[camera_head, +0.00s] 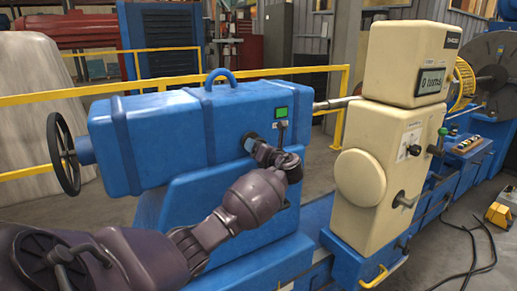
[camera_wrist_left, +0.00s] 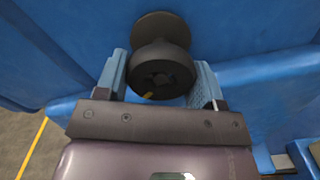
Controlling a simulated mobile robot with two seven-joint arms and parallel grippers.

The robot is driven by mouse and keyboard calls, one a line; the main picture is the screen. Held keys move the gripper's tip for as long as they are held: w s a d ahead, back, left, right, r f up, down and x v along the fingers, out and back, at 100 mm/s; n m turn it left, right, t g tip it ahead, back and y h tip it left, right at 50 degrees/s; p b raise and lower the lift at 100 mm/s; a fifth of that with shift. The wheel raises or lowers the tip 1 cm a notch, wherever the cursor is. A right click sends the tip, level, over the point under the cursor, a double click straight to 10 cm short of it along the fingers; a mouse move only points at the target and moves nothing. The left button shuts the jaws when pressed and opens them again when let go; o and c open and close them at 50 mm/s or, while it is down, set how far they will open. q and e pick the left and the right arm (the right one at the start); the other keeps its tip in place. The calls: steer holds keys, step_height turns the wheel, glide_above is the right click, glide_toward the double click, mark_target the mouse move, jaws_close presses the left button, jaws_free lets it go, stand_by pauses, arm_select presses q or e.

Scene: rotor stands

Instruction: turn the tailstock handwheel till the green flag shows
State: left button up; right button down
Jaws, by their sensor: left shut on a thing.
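The blue tailstock (camera_head: 170,125) stands at the left in the head view. Its dark handwheel (camera_head: 63,153) is on the left end, upright, with no gripper near it. My left gripper (camera_head: 252,142) is at that same face, below the green patch. In the left wrist view my left gripper (camera_wrist_left: 160,82) is shut on a dark round knob (camera_wrist_left: 160,28), one finger on each side. My right gripper is not in view.
A cream cabinet (camera_head: 378,165) with a display reading "0 turns" (camera_head: 431,81) stands to the right on the blue machine bed. A yellow rail (camera_head: 100,93) runs behind. Cables (camera_head: 470,240) lie on the floor at right.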

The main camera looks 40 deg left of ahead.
arm_select(q)
steer(key=shift+f, duration=0.1)
steer(key=o, duration=0.9)
steer(key=b+v, duration=0.1)
steer(key=v, duration=1)
steer(key=shift+a, duration=0.1)
